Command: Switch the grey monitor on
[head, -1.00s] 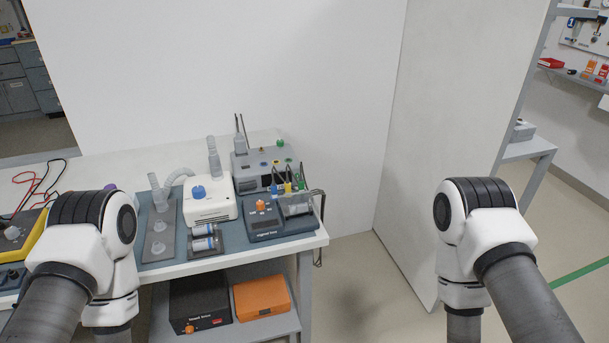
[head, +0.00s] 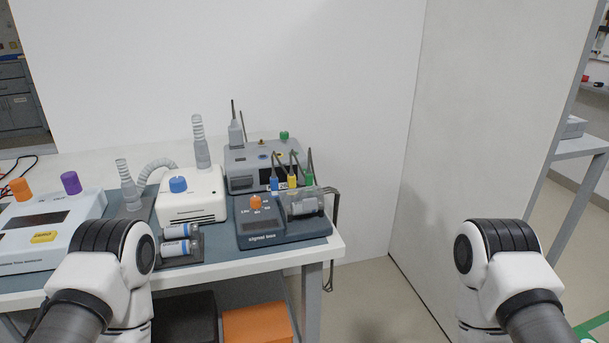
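The grey monitor (head: 263,165) is most likely the grey box at the back of the bench, with a green knob (head: 284,135) on top and a dark panel on its front. Plugs and leads stand in front of it and partly hide it. Whether it is on cannot be told. My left arm ends at the lower left and my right arm at the lower right, both short of the monitor. Only their rounded wrist joints show; neither gripper's fingers are in view.
A dark blue signal box (head: 262,228) with an orange knob stands before the monitor. A white unit with a blue cap (head: 190,198) and hoses stands left of it. Two batteries (head: 178,240) lie in a holder in front. A white wall closes the right side. The floor right of the bench is clear.

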